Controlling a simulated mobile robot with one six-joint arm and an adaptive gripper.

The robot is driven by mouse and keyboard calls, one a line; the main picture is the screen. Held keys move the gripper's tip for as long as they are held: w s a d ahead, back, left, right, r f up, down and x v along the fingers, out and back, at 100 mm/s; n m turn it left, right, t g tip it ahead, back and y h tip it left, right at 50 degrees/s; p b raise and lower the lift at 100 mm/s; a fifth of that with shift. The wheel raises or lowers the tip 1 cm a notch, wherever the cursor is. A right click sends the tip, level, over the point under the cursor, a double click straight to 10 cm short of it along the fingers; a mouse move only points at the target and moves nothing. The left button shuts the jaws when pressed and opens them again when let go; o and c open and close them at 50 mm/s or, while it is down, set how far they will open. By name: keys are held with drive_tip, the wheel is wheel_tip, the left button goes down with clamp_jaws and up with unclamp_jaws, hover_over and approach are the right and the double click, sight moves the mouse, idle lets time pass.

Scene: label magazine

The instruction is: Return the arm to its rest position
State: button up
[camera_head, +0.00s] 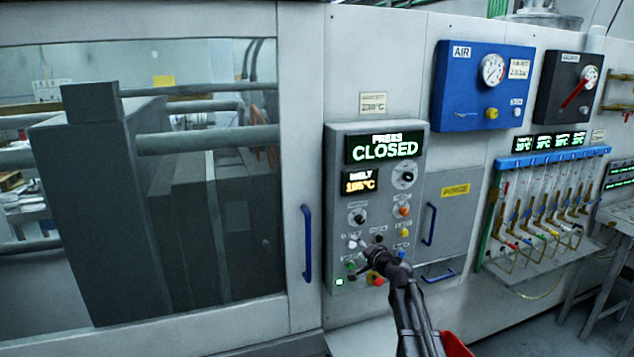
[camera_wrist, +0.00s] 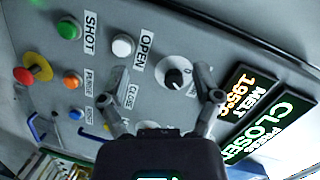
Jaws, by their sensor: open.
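My arm (camera_head: 410,310) reaches up from the lower right in the head view. My gripper (camera_head: 374,256) is in front of the lower part of the grey control panel (camera_head: 336,215) and hides some of its buttons. In the wrist view my gripper (camera_wrist: 157,92) has its two fingers spread apart with nothing between them. Behind the fingers are a black knob (camera_wrist: 174,79), a white button (camera_wrist: 123,46) labelled OPEN and a label reading CLOSE. I cannot tell whether a fingertip touches the panel.
The panel display (camera_head: 385,148) reads PRESS CLOSED. A windowed door with a blue handle (camera_head: 307,243) is left of the panel. Right of it are another blue handle (camera_head: 430,224), a blue AIR box (camera_head: 455,85) and a hose manifold (camera_head: 550,160). A red emergency button (camera_wrist: 23,75) projects from the panel.

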drive_tip(key=s+a+f+n+g+h+b, duration=0.1)
drive_tip(key=s+a+f+n+g, duration=0.2)
drive_tip(key=s+f, duration=0.4)
drive_tip(key=s+a+f+n+g+b, duration=0.15)
drive_tip(key=s+f+n+g, duration=0.35)
drive_tip(key=s, duration=0.5)
drive_tip(key=s+d+f+g+h, duration=0.3)
drive_tip(key=s+f, duration=0.1)
drive_tip(key=s, duration=0.4)
drive_tip(key=s+d+f+g+h+b, duration=0.1)
drive_tip(key=s+d+f+g+h, duration=0.2)
drive_tip(key=s, duration=0.5)
drive_tip(key=shift+s+d+f+n, duration=0.3)
drive_tip(key=shift+s+d+f, duration=0.1)
drive_tip(key=shift+d+f, duration=0.1)
